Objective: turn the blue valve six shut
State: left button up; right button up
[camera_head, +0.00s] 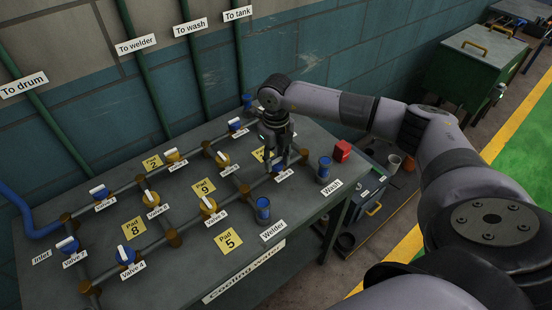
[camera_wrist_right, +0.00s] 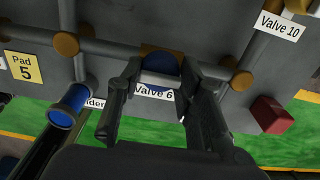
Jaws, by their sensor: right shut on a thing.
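Valve six is a blue valve with a white bar handle, on a pipe at the right of the bench. In the right wrist view the blue valve body (camera_wrist_right: 159,65) shows above its "Valve 6" label (camera_wrist_right: 153,91). Its white handle (camera_wrist_right: 160,80) lies roughly along the pipe. My right gripper (camera_wrist_right: 163,76) is shut on this handle, one finger at each end. In the head view my right gripper (camera_head: 278,158) reaches down over the valve and hides most of it. The left gripper is not in view.
Blue upright outlets stand near Welder (camera_head: 263,209) and Wash (camera_head: 324,169). A red block (camera_head: 342,151) sits at the bench's right edge. A green cabinet (camera_head: 470,70) stands farther right.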

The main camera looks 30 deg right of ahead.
aim_at(276, 160)
jog(key=m+b, duration=0.1)
jog(key=m, duration=0.7)
jog(key=shift+m+b, duration=0.3)
jog(key=shift+b, duration=0.1)
jog(key=m, duration=0.9)
jog(key=shift+m, duration=0.3)
jog(key=o, duration=1.2)
notch_tip(276, 160, up, 12)
jog(key=shift+r, duration=0.1)
